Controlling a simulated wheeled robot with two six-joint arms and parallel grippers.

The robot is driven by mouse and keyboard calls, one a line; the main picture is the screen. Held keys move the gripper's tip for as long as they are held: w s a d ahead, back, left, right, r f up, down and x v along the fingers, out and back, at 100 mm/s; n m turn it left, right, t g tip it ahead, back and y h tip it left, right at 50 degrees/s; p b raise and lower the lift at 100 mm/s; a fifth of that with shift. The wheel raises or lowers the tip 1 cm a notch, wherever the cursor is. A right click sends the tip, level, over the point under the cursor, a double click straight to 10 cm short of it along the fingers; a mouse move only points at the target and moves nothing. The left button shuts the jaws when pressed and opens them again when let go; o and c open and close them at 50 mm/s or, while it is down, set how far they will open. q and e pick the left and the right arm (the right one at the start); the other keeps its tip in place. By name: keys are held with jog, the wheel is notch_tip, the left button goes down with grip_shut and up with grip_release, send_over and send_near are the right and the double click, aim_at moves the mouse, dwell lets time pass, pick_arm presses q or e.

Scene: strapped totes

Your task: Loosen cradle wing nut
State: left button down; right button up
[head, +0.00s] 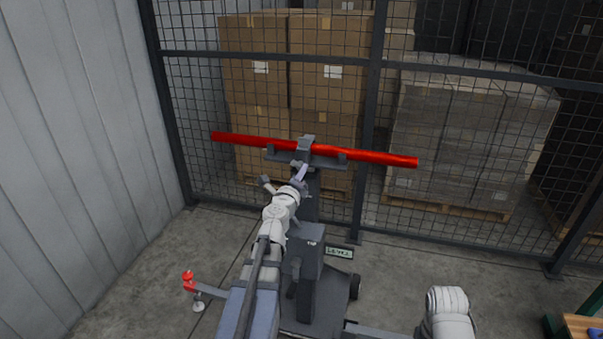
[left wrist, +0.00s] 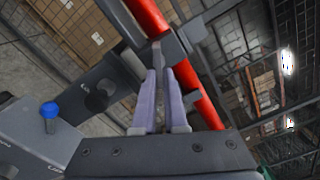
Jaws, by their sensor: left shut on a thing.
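A long red bar (head: 365,156) lies across a dark grey cradle (head: 306,143) on top of a post, and a clamp block sits over the bar's middle. My left gripper (head: 302,172) reaches up to the near side of the cradle, just below the bar. In the left wrist view its two pale fingers (left wrist: 158,72) close together on a small grey part (left wrist: 157,54) under the clamp, which looks like the wing nut. The fingers hide most of its shape. The red bar also shows in the left wrist view (left wrist: 147,16). My right gripper is out of view.
A wheeled cart base (head: 335,295) carries the post, with a red-topped outrigger foot (head: 188,282) at left. A blue knob (left wrist: 48,109) shows in the left wrist view. A mesh fence (head: 372,110) with stacked boxes (head: 255,80) stands behind.

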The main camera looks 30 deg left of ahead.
pick_arm(q)
jog(key=shift+a, duration=0.2)
dwell(0.3)
jog(key=c, duration=1)
grip_release()
jog(key=shift+s, duration=0.1)
jog(key=shift+o, duration=0.2)
jog(key=shift+d, duration=0.1)
jog(key=v, duration=0.7)
jog(key=shift+s, duration=0.35)
jog(key=shift+o, duration=0.2)
